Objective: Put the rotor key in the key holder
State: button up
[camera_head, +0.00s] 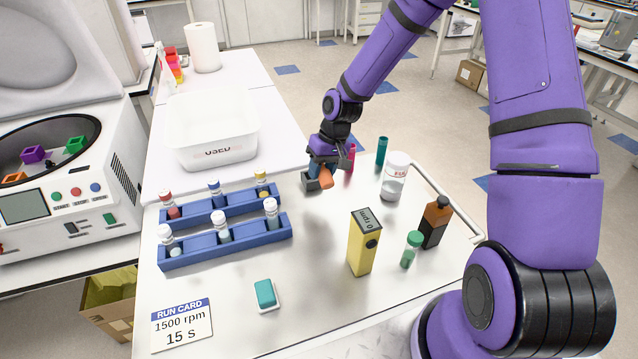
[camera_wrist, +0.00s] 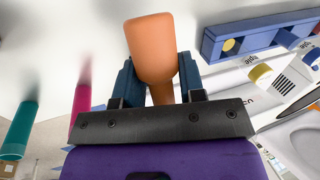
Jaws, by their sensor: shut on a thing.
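The rotor key, with a thick orange handle (camera_head: 326,179), is in my gripper (camera_head: 320,172) over the far part of the white bench. In the wrist view the orange handle (camera_wrist: 151,50) sits between the two dark blue fingers of my gripper (camera_wrist: 160,82), which are shut on its narrower neck. A small dark grey block (camera_head: 311,183), which looks like the key holder, stands just left of the orange handle. The gripper partly covers it. I cannot tell whether the key touches it, and the key's far end is hidden.
Two blue vial racks (camera_head: 225,239) lie to the left, with a white bin (camera_head: 212,140) behind. A pink tube (camera_head: 350,158), a teal tube (camera_head: 382,151), a white-capped jar (camera_head: 395,178), a brown bottle (camera_head: 435,222) and a yellow timer (camera_head: 362,243) stand to the right.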

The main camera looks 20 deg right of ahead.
aim_at(318, 201)
notch_tip(318, 201, down, 7)
jog(key=shift+f, duration=0.2)
dwell(0.4)
jog(key=shift+f, duration=0.2)
jog(key=o, duration=1.1)
jog(key=shift+c, duration=0.2)
jog(key=v, duration=1.1)
jog(key=shift+s, duration=0.25)
